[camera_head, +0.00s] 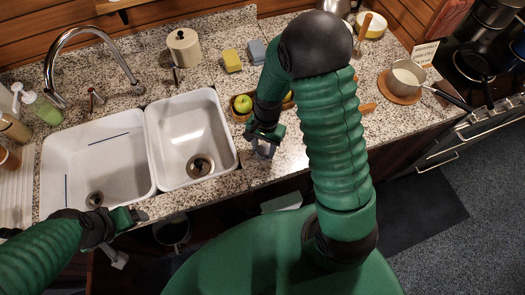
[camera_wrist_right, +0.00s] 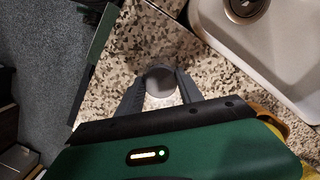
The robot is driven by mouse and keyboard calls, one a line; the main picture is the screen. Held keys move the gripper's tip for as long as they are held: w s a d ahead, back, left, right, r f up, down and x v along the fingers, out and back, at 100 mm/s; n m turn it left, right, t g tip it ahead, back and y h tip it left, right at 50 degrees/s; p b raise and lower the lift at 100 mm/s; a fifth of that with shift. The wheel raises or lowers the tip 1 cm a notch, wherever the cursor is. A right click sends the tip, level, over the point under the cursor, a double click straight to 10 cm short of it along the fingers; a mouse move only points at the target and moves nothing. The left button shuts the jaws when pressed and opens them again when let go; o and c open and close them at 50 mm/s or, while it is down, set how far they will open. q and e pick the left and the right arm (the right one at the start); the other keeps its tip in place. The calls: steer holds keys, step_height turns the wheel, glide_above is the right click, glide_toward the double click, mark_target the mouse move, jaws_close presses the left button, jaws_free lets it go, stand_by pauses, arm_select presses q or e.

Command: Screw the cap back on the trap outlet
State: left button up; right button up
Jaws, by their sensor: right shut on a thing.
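My right gripper (camera_head: 264,148) is over the granite counter, just right of the small sink basin. In the right wrist view its two fingers (camera_wrist_right: 160,95) are shut on a round grey cap (camera_wrist_right: 160,79), above the speckled counter. My left gripper (camera_head: 130,216) is at the counter's front edge, below the large basin; its fingers are too small and dark to read. I cannot make out the outlet's opening.
The white double sink (camera_head: 150,150) is left of my right gripper. A dark bucket (camera_head: 172,232) stands under the sink. A pot (camera_head: 406,78) is at the right.

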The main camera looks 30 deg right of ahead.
mark_target(264, 151)
steer(key=shift+d+r+p, duration=0.3)
steer(key=shift+r+p, duration=0.05)
steer(key=shift+p, duration=0.05)
step_height(264, 151, up, 4)
steer(key=p, duration=0.3)
steer(key=shift+a+f, duration=0.15)
steer(key=shift+f, duration=0.1)
steer(key=shift+a+r+p, duration=0.15)
steer(key=shift+r+p, duration=0.4)
steer(key=shift+p, duration=0.05)
steer(key=shift+f, duration=0.15)
